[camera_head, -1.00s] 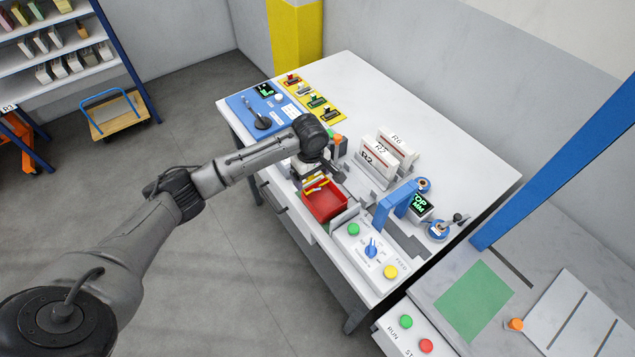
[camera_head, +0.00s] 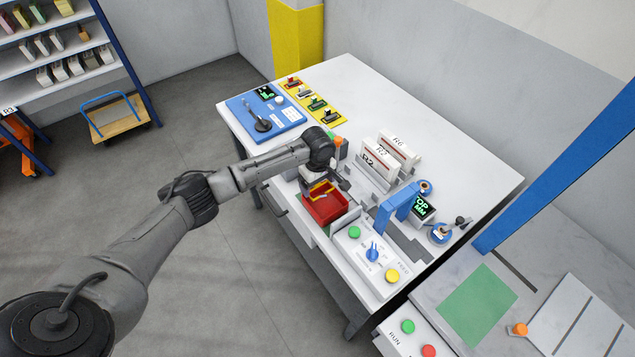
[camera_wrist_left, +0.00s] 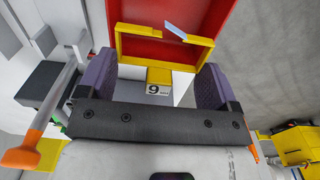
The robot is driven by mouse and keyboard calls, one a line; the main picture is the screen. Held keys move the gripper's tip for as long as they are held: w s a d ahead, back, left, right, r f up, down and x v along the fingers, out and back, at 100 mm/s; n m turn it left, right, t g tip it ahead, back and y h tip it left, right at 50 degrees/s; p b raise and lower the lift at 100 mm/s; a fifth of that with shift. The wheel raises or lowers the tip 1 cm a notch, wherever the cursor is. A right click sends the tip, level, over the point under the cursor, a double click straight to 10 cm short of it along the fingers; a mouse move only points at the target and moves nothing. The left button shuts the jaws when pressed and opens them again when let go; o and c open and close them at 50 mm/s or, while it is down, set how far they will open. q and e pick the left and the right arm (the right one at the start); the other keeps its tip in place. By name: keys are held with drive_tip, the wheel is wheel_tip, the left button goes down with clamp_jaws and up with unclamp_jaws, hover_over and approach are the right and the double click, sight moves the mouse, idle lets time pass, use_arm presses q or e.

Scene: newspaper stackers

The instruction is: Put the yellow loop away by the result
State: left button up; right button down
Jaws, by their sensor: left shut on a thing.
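My left gripper (camera_head: 320,178) is shut on the yellow loop (camera_head: 322,189), just at the red bin (camera_head: 325,208) at the table's front edge. In the left wrist view the yellow loop (camera_wrist_left: 126,46) is an angular frame between the two purple finger pads of the gripper (camera_wrist_left: 158,78). A yellow block marked 9 (camera_wrist_left: 159,80) sits at its near side, and a pale blue slanted piece (camera_wrist_left: 175,31) shows at its far side. The red bin (camera_wrist_left: 228,15) lies behind the loop. I cannot tell whether the loop touches the bin. My right gripper is not in view.
Right of the bin are a button panel (camera_head: 352,253), a blue arch (camera_head: 384,212) and a small display (camera_head: 423,208) with green text. White holders marked R2 (camera_head: 376,162) and R6 (camera_head: 401,150) stand behind. A blue panel (camera_head: 245,108) lies at the far left. The table's back right is clear.

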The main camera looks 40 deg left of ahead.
sight(318, 186)
use_arm(q)
drive_tip(key=shift+f+p, duration=0.3)
drive_tip(key=shift+f, duration=0.3)
drive_tip(key=o, duration=0.8)
drive_tip(key=shift+r+b, duration=0.45)
wheel_tip(318, 186, up, 10)
drive_tip(key=shift+r+p, duration=0.25)
drive_tip(key=shift+p, duration=0.6)
drive_tip(key=shift+r, duration=0.95)
